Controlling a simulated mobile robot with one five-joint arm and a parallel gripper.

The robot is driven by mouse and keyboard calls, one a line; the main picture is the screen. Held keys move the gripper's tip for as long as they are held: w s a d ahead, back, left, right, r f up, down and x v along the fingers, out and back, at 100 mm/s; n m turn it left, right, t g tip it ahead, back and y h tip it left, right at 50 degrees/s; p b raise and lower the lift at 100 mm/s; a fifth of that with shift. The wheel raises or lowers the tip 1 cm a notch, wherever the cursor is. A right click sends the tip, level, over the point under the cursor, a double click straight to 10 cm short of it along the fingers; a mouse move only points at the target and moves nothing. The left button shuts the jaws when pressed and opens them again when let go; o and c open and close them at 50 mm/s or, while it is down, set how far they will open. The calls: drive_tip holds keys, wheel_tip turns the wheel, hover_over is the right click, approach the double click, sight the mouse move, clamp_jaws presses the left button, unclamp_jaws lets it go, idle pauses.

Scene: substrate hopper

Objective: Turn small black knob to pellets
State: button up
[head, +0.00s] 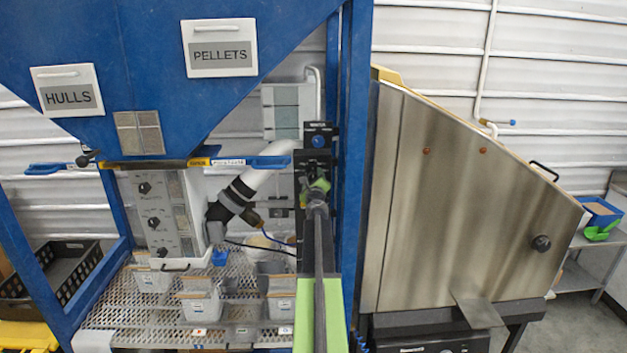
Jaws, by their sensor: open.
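Small black knobs sit on the pale control panel (160,215) at left: a top knob (145,187), a middle knob (153,222) and a lower knob (162,252). Another small black knob (85,158) stands at the left end of the bar under the hopper. I cannot tell which one selects pellets, nor read the marks around them. The blue hopper (150,50) bears a HULLS sign (68,90) and a PELLETS sign (220,48). My gripper (317,188) is open, right of the panel and apart from the knobs. My arm partly hides its fingers.
A blue-handled bar (268,162) crosses below the hopper. A white pipe (258,178) and blue post (353,150) stand near my arm. White bins (200,308) sit on a perforated shelf (130,318). A large steel housing (470,200) fills the right side.

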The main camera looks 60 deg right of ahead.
clamp_jaws()
idle(0.4)
drive_tip(key=shift+n, duration=0.4)
drive_tip(key=n, duration=0.3)
drive_tip(key=shift+n, duration=0.3)
drive_tip(key=n, duration=0.3)
drive_tip(key=shift+n, duration=0.3)
drive_tip(key=n, duration=0.4)
drive_tip(key=shift+n, duration=1.9)
